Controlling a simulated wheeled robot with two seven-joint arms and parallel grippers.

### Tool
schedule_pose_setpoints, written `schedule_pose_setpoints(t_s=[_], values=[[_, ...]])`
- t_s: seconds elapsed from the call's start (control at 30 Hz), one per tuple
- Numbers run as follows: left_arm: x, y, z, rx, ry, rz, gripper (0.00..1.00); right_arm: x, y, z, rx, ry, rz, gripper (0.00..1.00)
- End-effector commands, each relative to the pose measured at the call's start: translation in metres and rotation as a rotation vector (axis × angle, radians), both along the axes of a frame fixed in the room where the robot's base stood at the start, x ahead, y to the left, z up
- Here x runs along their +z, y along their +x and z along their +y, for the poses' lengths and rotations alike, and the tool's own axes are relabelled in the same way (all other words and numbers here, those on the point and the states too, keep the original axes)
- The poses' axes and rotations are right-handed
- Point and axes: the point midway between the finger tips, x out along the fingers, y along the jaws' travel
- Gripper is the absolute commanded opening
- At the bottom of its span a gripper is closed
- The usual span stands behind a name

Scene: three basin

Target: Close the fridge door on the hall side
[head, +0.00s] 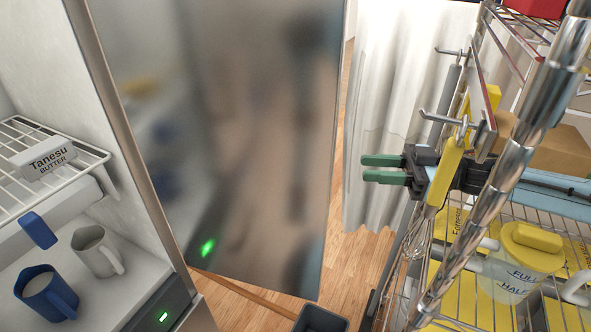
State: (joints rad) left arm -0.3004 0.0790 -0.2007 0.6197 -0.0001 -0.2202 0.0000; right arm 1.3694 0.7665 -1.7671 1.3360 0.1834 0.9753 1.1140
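The fridge (130,110) is at the left with its lit interior showing. Its door (250,140) stands open, a large glossy panel in the middle of the head view that mirrors the interior. A green light glows low on the door as a reflection. My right gripper (384,169) is to the right of the door, pointing left with its green-tipped fingers a little apart and nothing between them. A visible gap separates it from the door's right edge. My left gripper is out of view.
A wire rack with chrome posts (500,170), hooks and a yellow-handled whisk (452,165) surrounds my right arm closely. A lidded tub (515,265) stands on the rack. A white curtain (390,100) hangs behind. Butter (45,158) and mugs (97,250) are inside the fridge. A dark bin (320,320) is on the floor.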

Motion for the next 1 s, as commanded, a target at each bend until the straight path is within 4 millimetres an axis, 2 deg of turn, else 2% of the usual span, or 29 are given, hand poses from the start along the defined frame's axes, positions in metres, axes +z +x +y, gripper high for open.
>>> schedule_pose_setpoints(t_s=[0.23, 0.5, 0.7, 0.83, 1.0], values=[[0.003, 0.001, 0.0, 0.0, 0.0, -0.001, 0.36, 0.0, -0.004, 0.027, 0.028, 0.007, 0.025, 0.31], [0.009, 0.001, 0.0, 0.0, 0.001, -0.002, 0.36, 0.0, -0.003, 0.085, 0.028, 0.005, 0.023, 0.31], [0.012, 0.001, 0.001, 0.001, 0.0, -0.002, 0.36, -0.001, -0.002, 0.119, 0.025, 0.003, 0.022, 0.31], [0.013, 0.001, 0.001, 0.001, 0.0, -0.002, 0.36, -0.001, -0.001, 0.131, 0.023, 0.004, 0.022, 0.31], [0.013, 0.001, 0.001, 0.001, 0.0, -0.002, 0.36, -0.002, -0.001, 0.137, 0.021, 0.003, 0.021, 0.31]])
